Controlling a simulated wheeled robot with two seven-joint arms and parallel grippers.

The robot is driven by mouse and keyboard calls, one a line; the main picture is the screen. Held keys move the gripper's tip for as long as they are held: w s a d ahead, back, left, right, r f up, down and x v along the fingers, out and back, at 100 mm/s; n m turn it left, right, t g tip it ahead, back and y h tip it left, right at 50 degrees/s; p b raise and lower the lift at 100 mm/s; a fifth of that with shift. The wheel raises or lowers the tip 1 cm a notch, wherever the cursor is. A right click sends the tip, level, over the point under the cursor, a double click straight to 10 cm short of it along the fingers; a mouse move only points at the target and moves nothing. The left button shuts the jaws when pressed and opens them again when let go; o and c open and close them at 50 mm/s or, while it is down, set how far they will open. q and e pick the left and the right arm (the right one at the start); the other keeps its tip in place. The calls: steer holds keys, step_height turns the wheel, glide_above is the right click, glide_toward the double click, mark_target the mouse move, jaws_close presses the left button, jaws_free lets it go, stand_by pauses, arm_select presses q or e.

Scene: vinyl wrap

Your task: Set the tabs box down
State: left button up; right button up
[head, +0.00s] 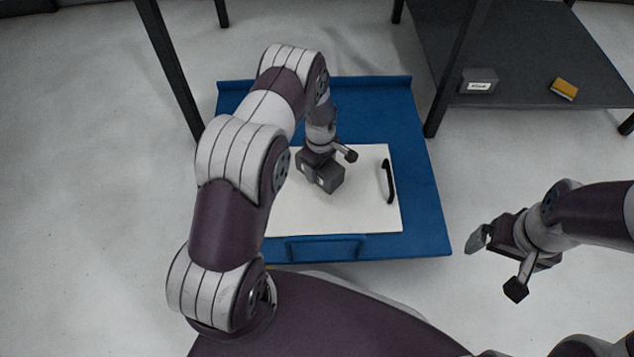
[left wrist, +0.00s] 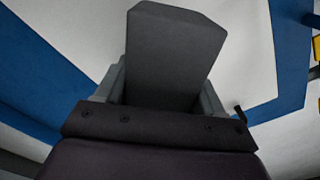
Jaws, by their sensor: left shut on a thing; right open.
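My left gripper (head: 321,158) is shut on a dark grey box, which I take to be the tabs box (head: 328,180). The box is over the white panel (head: 345,215), left of the black handle (head: 388,181). I cannot tell whether it touches the panel. In the left wrist view the box (left wrist: 172,55) sits between the two fingers of my left gripper (left wrist: 165,95), its plain dark face toward the camera. My right gripper (head: 497,264) is open and empty, off to the right of the blue board.
The white panel lies on a blue board (head: 425,215) with raised edges at the back and front. A dark shelf (head: 530,45) at the back right holds a grey labelled box (head: 478,81) and a yellow-orange item (head: 564,89). Dark posts stand nearby. The panel's front is clear.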

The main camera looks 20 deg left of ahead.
mark_target(317, 179)
arm_select(q)
steer(key=shift+s+a+f, duration=0.15)
steer(key=shift+s+f, duration=0.2)
steer(key=shift+s, duration=0.1)
steer(key=shift+s+f+b, duration=0.15)
steer(key=shift+f+b, duration=0.15)
steer(key=shift+b, duration=0.05)
step_height(317, 179, down, 4)
steer(key=b, duration=0.3)
steer(key=shift+r, duration=0.35)
steer(key=shift+c, duration=0.6)
steer(key=shift+f, duration=0.1)
steer(key=o, duration=1.3)
steer(key=shift+f, duration=0.1)
